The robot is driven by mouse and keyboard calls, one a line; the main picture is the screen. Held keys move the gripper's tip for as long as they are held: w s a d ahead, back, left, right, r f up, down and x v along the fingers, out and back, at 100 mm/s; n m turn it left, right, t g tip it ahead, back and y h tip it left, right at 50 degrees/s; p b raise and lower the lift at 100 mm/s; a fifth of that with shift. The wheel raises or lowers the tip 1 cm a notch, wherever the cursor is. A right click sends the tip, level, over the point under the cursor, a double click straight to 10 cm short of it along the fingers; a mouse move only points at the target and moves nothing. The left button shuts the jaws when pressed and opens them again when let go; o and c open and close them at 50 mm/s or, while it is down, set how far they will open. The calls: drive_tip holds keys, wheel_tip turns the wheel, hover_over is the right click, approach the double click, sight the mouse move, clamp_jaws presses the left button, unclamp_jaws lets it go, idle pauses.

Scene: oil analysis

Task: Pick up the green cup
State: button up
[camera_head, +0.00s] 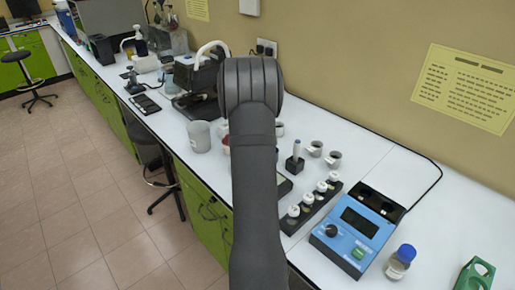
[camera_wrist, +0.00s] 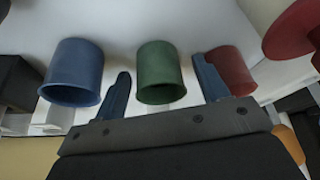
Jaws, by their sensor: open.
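The green cup (camera_wrist: 160,72) is in the middle of the wrist view, with its open rim toward the bottom of the picture. My gripper (camera_wrist: 162,68) is open, with one dark blue finger on each side of the green cup and visible gaps between. I cannot tell how far the fingertips reach along the cup. In the head view my arm hides the green cup and my gripper.
A blue cup (camera_wrist: 74,72) is left of the left finger. A red cup (camera_wrist: 232,70) is close behind the right finger. In the head view, a grey beaker (camera_head: 199,136), a row of white-capped vials (camera_head: 308,202) and a blue instrument (camera_head: 357,228) stand on the bench.

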drive_tip(key=shift+c, duration=0.5)
drive_tip(key=c, duration=1)
drive_tip(key=shift+o, duration=0.2)
drive_tip(key=shift+r, duration=0.1)
